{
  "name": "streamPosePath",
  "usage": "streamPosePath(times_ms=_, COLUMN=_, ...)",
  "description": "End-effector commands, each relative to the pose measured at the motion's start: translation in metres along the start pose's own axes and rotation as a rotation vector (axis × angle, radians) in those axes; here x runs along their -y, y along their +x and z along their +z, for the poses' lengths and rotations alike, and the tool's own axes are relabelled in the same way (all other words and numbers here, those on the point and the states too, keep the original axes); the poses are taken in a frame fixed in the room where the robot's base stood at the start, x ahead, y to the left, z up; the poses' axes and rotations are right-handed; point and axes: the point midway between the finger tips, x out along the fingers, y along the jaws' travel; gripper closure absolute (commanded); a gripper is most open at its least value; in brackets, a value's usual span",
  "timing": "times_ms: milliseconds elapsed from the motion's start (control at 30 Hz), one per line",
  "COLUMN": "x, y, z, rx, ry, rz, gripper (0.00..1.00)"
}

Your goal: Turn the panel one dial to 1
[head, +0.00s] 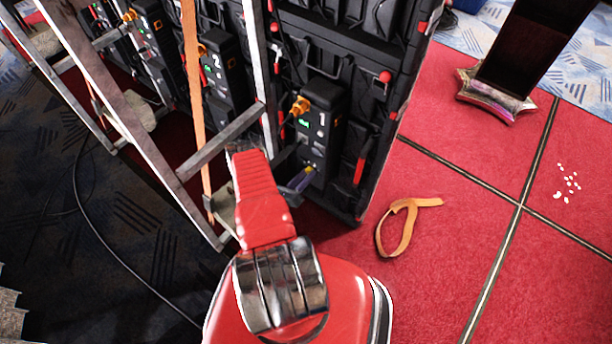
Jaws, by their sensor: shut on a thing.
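Panel one (318,140) is the black unit marked 1 on the back of the video wall, with a small green display and an orange plug at its top. My red arm reaches up to its left side. My gripper (284,153) is mostly hidden by the arm's end link; a dark part shows close against the left edge of panel one. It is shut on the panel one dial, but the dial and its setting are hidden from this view. A blue and yellow plug (302,179) sits at the panel's lower end.
A metal ladder (120,105) stands close on the left, with an orange strap (194,90) hanging beside it. Panel two (222,75) is behind it. A loop of orange strap (398,225) lies on the red floor, right. A dark cable runs across the left floor.

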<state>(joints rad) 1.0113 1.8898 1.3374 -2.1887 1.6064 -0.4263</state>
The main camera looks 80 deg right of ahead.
Motion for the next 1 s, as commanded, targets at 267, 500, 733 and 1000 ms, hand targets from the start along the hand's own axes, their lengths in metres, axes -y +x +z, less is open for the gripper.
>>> streamPosePath(times_ms=267, x=0.0010, y=-0.0008, z=-0.0018, rx=-0.009, ry=-0.265, rz=-0.001, gripper=0.96)
streamPosePath(times_ms=500, x=0.0007, y=-0.0009, z=-0.0016, rx=-0.014, ry=-0.492, rz=0.000, gripper=0.96)
streamPosePath(times_ms=733, x=0.0003, y=-0.0010, z=-0.0013, rx=-0.018, ry=-0.710, rz=0.001, gripper=0.96)
streamPosePath(times_ms=1000, x=-0.0001, y=-0.0010, z=-0.0011, rx=-0.023, ry=-0.966, rz=0.001, gripper=0.96)
